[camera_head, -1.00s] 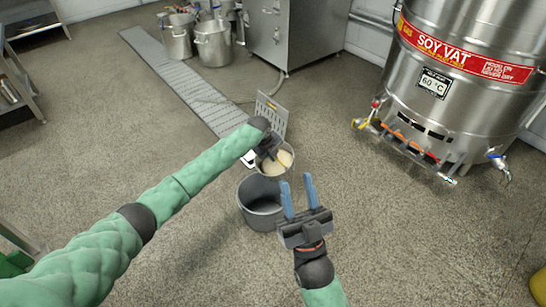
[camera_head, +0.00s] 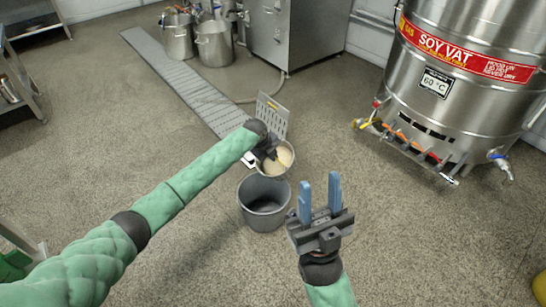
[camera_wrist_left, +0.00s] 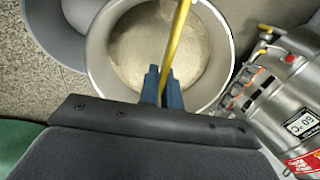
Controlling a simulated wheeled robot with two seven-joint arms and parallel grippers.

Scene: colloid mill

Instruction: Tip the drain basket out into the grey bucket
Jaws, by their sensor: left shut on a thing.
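The drain basket (camera_head: 289,165) is a round metal pail with pale beige contents and a yellow handle. It hangs above and slightly behind the grey bucket's opening in the head view. My left gripper (camera_head: 268,150) is shut on the yellow handle (camera_wrist_left: 180,40), seen best in the left wrist view, where the basket's rim (camera_wrist_left: 97,55) looks round and the contents are inside. The grey bucket (camera_head: 264,212) stands on the floor, its visible inside empty; part of it shows at the left wrist view's upper left (camera_wrist_left: 50,32). My right gripper (camera_head: 320,190) is open and empty, right of the bucket.
A perforated metal plate (camera_head: 272,115) stands upright behind the basket, at the end of a floor drain grating (camera_head: 180,78). The soy vat (camera_head: 460,80) with taps is at the right. Steel pots (camera_head: 214,48) stand at the back. The floor around the bucket is clear.

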